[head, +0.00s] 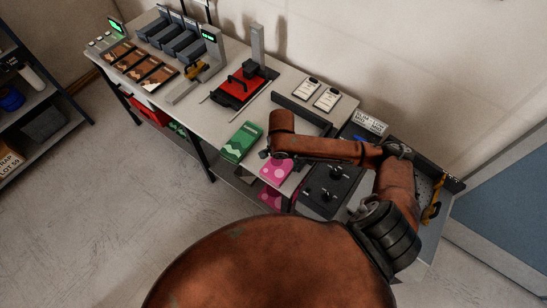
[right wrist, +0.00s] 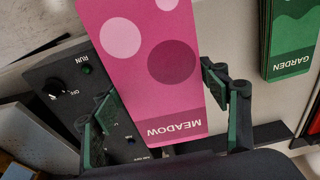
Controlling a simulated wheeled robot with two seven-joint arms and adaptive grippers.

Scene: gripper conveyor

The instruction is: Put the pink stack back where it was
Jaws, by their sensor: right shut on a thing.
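The pink stack (right wrist: 150,70), printed MEADOW with pale and dark dots, stands out between the fingers of my right gripper (right wrist: 160,95) in the right wrist view. The gripper is shut on it. In the head view the pink stack (head: 277,171) shows at the table's front edge, just below the end of my right arm, which partly hides the gripper. I cannot tell whether the stack touches the tabletop. My left gripper is not in view.
A green GARDEN stack (head: 241,141) lies on the table (head: 205,115) left of the pink one; it also shows in the right wrist view (right wrist: 290,40). A dark control panel (head: 325,187) is to the right. More pink (head: 270,198) shows below the table edge. A red device (head: 242,88) stands farther back.

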